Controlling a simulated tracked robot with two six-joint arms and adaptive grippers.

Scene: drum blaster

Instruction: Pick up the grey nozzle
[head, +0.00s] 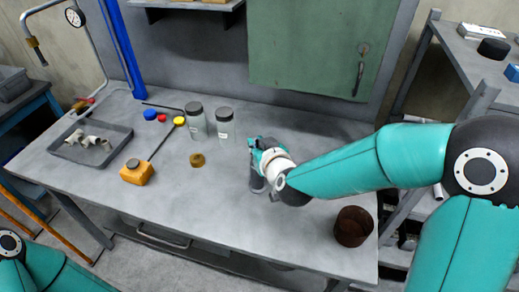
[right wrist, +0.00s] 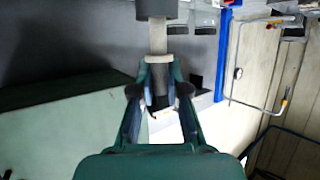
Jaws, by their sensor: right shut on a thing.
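My right gripper (head: 258,146) is over the middle of the workbench, right of the two jars. It is shut on the grey nozzle (head: 257,182), which shows below it in the head view. In the right wrist view the gripper (right wrist: 160,88) has its fingers closed on a light grey shaft with a wider dark grey end, the nozzle (right wrist: 157,40). I cannot tell whether the nozzle touches the bench. My left gripper is not in view; only part of my left arm shows at bottom left.
On the workbench (head: 210,215) are two grey-lidded jars (head: 227,127), a brass ring (head: 197,160), a yellow block (head: 138,173), small red, blue and yellow caps, and a grey tray (head: 66,155) of pale fittings. A rusty cup (head: 353,226) stands near the front right. The front middle is clear.

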